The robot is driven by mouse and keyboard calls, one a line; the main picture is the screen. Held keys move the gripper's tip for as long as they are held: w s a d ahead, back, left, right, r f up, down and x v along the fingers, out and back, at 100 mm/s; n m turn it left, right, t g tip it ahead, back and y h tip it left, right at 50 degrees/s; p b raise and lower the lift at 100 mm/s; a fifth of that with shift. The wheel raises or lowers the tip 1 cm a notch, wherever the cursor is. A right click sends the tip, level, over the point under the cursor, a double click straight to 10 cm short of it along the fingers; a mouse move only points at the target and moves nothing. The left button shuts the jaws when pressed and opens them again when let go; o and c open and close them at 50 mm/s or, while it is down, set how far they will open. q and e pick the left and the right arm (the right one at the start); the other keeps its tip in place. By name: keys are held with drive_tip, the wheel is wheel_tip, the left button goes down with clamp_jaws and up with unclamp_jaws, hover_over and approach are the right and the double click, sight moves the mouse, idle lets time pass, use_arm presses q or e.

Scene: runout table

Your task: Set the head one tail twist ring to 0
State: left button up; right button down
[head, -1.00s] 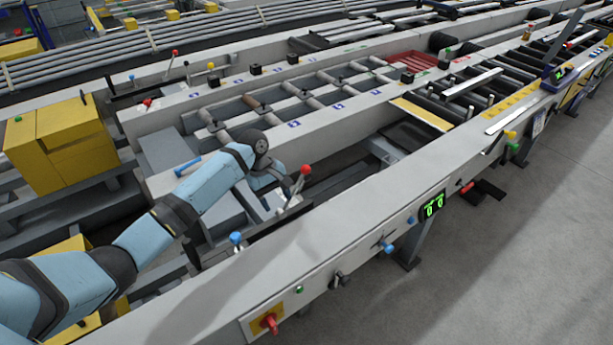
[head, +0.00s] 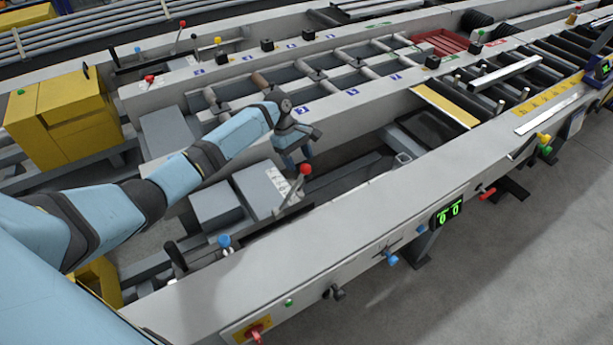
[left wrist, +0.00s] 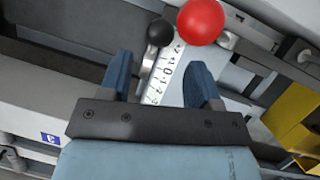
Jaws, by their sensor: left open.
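My left gripper (head: 299,160) is open and empty, hanging over the grey machine section near a lever with a red ball (head: 305,169). In the left wrist view its two blue fingers (left wrist: 160,80) are spread. Between and beyond them lies a pale scale plate (left wrist: 172,80) with printed numbers, including 0, 1 and 2. A black ball knob (left wrist: 160,33) stands at the scale's far end, beside the large red ball (left wrist: 201,21). Neither ball is between the fingers. I cannot tell which part is the head one tail twist ring, or its setting. My right gripper is not in view.
A long grey rail (head: 330,240) runs along the near side, with a green display (head: 449,212) showing zeros and a blue knob (head: 391,259). A yellow box (head: 65,112) stands at left. Rollers and a red tray (head: 440,42) lie beyond.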

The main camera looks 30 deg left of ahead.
sight(306, 177)
use_arm(q)
drive_tip(key=x, duration=0.7)
drive_tip(key=shift+w, duration=0.1)
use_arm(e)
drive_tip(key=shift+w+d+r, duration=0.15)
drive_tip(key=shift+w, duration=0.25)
